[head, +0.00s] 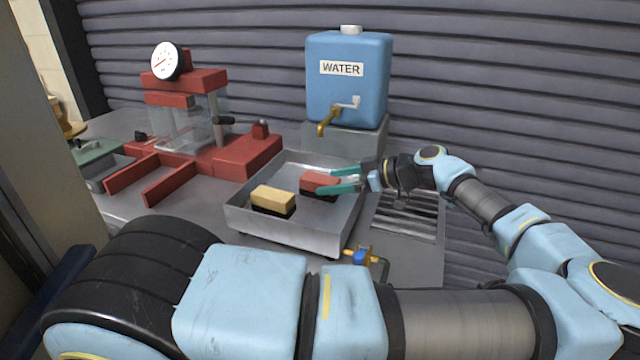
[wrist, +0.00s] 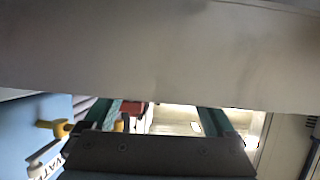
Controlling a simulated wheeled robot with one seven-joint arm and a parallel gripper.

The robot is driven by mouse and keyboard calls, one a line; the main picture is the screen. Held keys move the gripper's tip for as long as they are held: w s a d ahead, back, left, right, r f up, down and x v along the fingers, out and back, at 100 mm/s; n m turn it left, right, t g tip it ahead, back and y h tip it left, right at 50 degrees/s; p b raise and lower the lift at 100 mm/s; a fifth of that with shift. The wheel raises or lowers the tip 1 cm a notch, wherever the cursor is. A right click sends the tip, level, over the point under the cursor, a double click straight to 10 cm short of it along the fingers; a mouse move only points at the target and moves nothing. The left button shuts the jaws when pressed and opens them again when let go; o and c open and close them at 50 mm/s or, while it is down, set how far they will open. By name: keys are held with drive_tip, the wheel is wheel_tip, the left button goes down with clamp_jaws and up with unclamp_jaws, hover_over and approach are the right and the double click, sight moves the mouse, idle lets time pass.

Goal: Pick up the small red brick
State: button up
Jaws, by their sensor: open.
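The small red brick (head: 320,180), with a dark lower part, sits in the metal tray (head: 292,235), on its right side. My gripper (head: 325,181) reaches in from the right with its teal fingers apart, one on the far side of the brick and one on the near side. The near finger hides part of the brick. In the wrist view my gripper (wrist: 160,112) is open, and a red piece (wrist: 132,107) shows close to the left finger. I cannot tell whether a finger touches the brick.
A yellow brick (head: 272,197) with a dark base sits left of the red one in the tray. A blue water tank (head: 348,80) with a brass tap (head: 327,122) stands behind. A red press (head: 215,150) is at the left. A slatted grate (head: 405,215) is right of the tray.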

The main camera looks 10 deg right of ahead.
drive_tip(key=shift+p+x, duration=0.55)
drive_tip(key=shift+x, duration=0.65)
drive_tip(key=shift+w+a+f, duration=0.15)
drive_tip(key=shift+w+a, duration=0.1)
drive_tip(key=shift+a, duration=0.1)
clamp_jaws()
